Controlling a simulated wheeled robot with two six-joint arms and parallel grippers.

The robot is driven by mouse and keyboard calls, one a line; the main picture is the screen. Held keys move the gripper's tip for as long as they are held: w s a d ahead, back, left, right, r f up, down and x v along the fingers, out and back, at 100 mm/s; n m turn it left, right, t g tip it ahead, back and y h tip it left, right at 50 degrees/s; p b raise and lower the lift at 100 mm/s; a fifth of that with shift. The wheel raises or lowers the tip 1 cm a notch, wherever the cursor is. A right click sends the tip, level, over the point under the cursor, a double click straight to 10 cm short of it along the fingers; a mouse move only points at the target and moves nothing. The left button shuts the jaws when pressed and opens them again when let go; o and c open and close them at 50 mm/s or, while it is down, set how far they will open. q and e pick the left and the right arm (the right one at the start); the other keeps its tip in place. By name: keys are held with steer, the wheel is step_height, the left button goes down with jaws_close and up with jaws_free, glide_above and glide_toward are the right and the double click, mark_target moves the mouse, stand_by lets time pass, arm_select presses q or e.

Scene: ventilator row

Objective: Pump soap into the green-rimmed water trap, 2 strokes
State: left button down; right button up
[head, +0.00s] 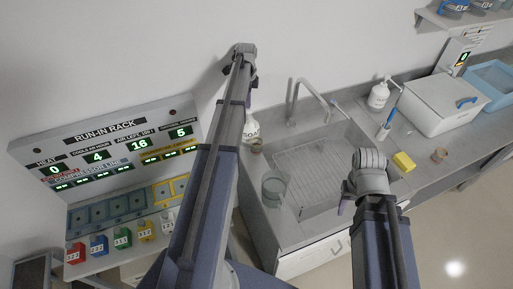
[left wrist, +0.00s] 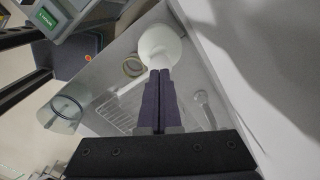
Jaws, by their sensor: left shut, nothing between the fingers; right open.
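A white soap bottle (head: 252,128) stands at the sink's left back corner, partly behind my left arm. In the left wrist view its white round top (left wrist: 160,45) lies just beyond the fingertips of my left gripper (left wrist: 160,72). That gripper is shut and empty; contact cannot be told. A small jar with a yellowish-olive rim (left wrist: 133,66) stands beside the bottle. A larger clear vessel (head: 273,190) stands nearer, with a bluish-green rim (left wrist: 66,102) in the left wrist view. My right gripper (head: 346,207) is open over the sink's front right; its fingers are partly hidden.
The sink (head: 318,170) has a tap (head: 308,98). To its right are another white pump bottle (head: 378,97), a blue-and-white brush (head: 388,122), a yellow sponge (head: 403,162) and a white box (head: 440,103). A display rack (head: 110,150) stands left.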

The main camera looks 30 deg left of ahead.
mark_target(248, 110)
arm_select(q)
steer(key=shift+f, duration=0.15)
steer(key=shift+f+b, duration=1.55)
steer(key=shift+b, duration=0.15)
steer(key=shift+r, duration=0.25)
steer(key=shift+r+p, duration=1.45)
steer(key=shift+p, duration=0.25)
steer(key=shift+f, duration=0.3)
steer(key=shift+f+b, duration=1.3)
steer(key=shift+b, duration=0.3)
steer(key=shift+r, duration=0.1)
steer(key=shift+r+p, duration=1.45)
steer(key=shift+p, duration=0.15)
